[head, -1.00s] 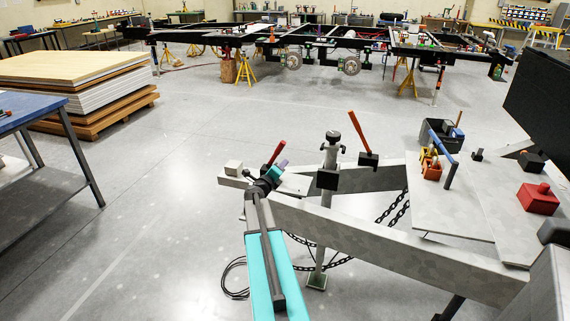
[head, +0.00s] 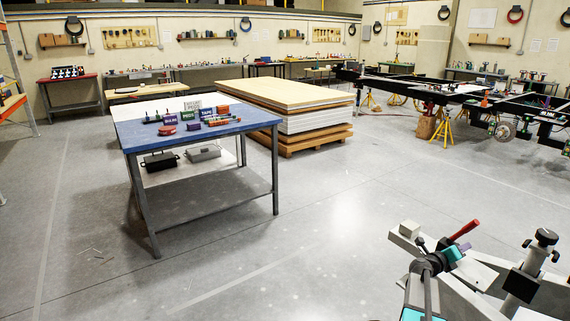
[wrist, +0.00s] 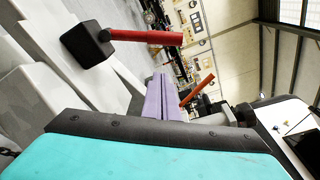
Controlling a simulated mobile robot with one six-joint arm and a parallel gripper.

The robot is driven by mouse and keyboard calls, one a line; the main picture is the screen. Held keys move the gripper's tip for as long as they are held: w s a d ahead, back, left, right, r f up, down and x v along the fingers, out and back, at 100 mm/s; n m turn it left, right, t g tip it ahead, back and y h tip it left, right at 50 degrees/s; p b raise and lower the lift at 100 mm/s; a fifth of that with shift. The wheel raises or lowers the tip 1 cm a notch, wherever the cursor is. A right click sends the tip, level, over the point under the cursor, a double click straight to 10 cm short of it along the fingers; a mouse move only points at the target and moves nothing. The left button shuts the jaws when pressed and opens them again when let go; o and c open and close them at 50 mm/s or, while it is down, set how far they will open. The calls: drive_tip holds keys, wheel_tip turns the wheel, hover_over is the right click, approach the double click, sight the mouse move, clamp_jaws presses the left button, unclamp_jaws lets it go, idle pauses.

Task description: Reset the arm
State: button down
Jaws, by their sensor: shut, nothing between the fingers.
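My gripper (head: 464,247) is at the lower right of the head view, with its purple fingers shut and nothing between them. In the wrist view the shut fingers (wrist: 167,97) point up the picture. My turquoise and dark grey arm reaches up to it from the bottom edge. A red-handled lever (head: 463,231) appears close beside the gripper in the head view; I cannot tell whether they touch. In the wrist view a red handle on a black block (wrist: 88,44) lies left of the fingers, and another red handle (wrist: 198,90) shows just right of them.
The pale drawbar frame (head: 460,300) with a black-topped post (head: 545,238) fills the lower right, around my gripper. A blue-topped workbench (head: 240,124) with small items stands left, a board stack (head: 310,123) behind it. A dark chassis (head: 450,97) is at back right. The middle floor is clear.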

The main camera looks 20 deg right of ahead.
drive_tip(key=w+a+f+n+t+y, duration=0.1)
drive_tip(key=w+a+f+t, duration=0.1)
drive_tip(key=w+a+f, duration=0.55)
drive_tip(key=w+a+f+n+t+y, duration=0.1)
drive_tip(key=w+a+f+n+y, duration=0.2)
drive_tip(key=a, duration=0.7)
drive_tip(key=s+a+f+m+g+y, duration=0.1)
drive_tip(key=s+a+f+m, duration=0.15)
drive_tip(key=a+f, duration=0.65)
drive_tip(key=s+a+f+m+g+y, duration=0.1)
drive_tip(key=s+a+f+m, duration=0.15)
drive_tip(key=a+f, duration=0.65)
drive_tip(key=s+a+f+m+g+y, duration=0.2)
drive_tip(key=s+a+f+m, duration=0.35)
drive_tip(key=s+a, duration=0.3)
drive_tip(key=s+a+f+m+g+y, duration=0.2)
drive_tip(key=s+a+f+m, duration=0.35)
drive_tip(key=s+a, duration=0.3)
drive_tip(key=s+a+f+m+g+y, duration=0.1)
drive_tip(key=s+a+m+g+y, duration=0.4)
drive_tip(key=s+a+m, duration=1)
drive_tip(key=shift+s+a+f+m+g+y, duration=0.15)
drive_tip(key=shift+s+f+m+g+y, duration=0.5)
drive_tip(key=shift+m, duration=1.75)
